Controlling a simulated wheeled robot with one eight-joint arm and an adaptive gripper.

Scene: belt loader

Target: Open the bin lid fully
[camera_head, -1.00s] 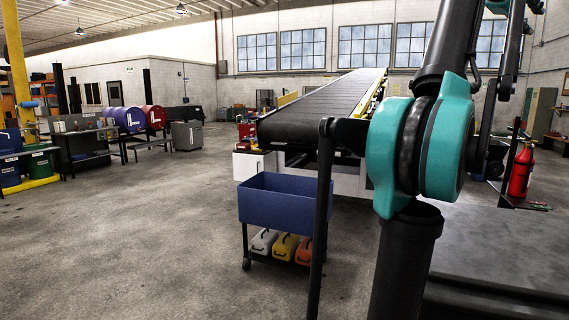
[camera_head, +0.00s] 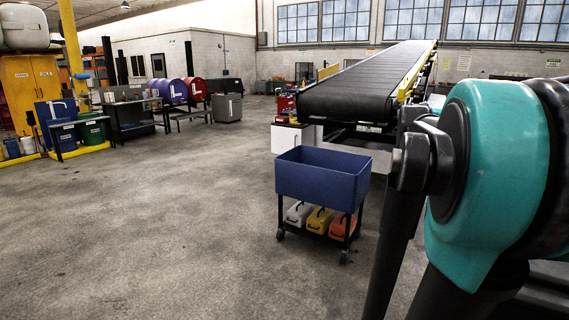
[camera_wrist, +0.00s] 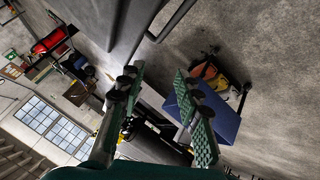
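A blue bin (camera_head: 50,112) and a green bin (camera_head: 92,131) stand far off at the left of the head view, by a yellow floor edging. They are small there, and I cannot tell how their lids stand or which one is meant. My gripper (camera_wrist: 158,72) shows in the wrist view with its two green-padded fingers apart and nothing between them. It points out over the floor, well away from these bins. In the head view only my teal and black arm shows, at the right; the gripper cannot be made out there.
A blue open-topped cart (camera_head: 318,178) with several cases on its lower shelf stands close ahead, before the belt loader (camera_head: 365,90). The cart also shows behind the fingers in the wrist view (camera_wrist: 222,118). A yellow cabinet (camera_head: 25,85) stands far left. The floor (camera_head: 150,225) at left is clear.

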